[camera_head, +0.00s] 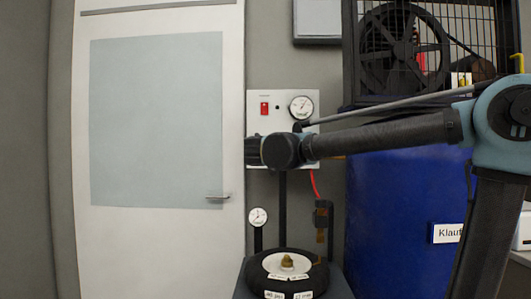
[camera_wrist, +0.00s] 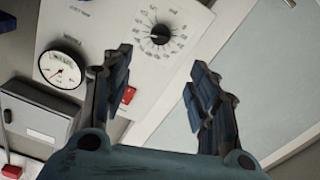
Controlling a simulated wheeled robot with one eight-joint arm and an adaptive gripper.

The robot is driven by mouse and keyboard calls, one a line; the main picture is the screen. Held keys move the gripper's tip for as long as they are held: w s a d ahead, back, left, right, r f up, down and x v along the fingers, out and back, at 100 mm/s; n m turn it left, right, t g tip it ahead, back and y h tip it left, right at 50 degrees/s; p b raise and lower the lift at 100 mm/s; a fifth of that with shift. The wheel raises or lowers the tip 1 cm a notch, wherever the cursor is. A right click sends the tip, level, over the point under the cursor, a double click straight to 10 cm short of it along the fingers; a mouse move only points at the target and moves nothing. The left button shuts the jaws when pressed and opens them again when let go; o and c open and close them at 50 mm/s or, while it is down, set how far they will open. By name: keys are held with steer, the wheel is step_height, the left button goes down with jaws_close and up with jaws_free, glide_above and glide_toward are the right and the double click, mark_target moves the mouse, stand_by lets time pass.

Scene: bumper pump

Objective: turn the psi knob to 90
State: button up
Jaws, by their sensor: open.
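The psi knob (camera_wrist: 160,34) is a dark round knob with a pointer, on a numbered dial on the white control panel (camera_wrist: 200,22). I cannot read its setting. My gripper (camera_wrist: 162,61) is open and empty, its two dark fingers spread below the knob in the wrist picture. The knob appears between and beyond the fingertips, apart from them. In the head view the panel (camera_head: 310,91) is on the wall, and my gripper (camera_head: 253,151) is in front of its lower part. The knob is not visible there, apparently behind my arm.
The panel has a pressure gauge (camera_head: 301,106) and a red switch (camera_head: 264,108); in the wrist view the gauge (camera_wrist: 62,68) is beside the left finger. Below stands a black tire (camera_head: 255,272) with a small gauge (camera_head: 258,217). A white door (camera_head: 232,100) is left, a blue tank (camera_head: 400,210) right.

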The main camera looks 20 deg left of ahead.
steer(key=x, duration=1.7)
steer(key=shift+w+d, duration=0.1)
steer(key=c, duration=1.1)
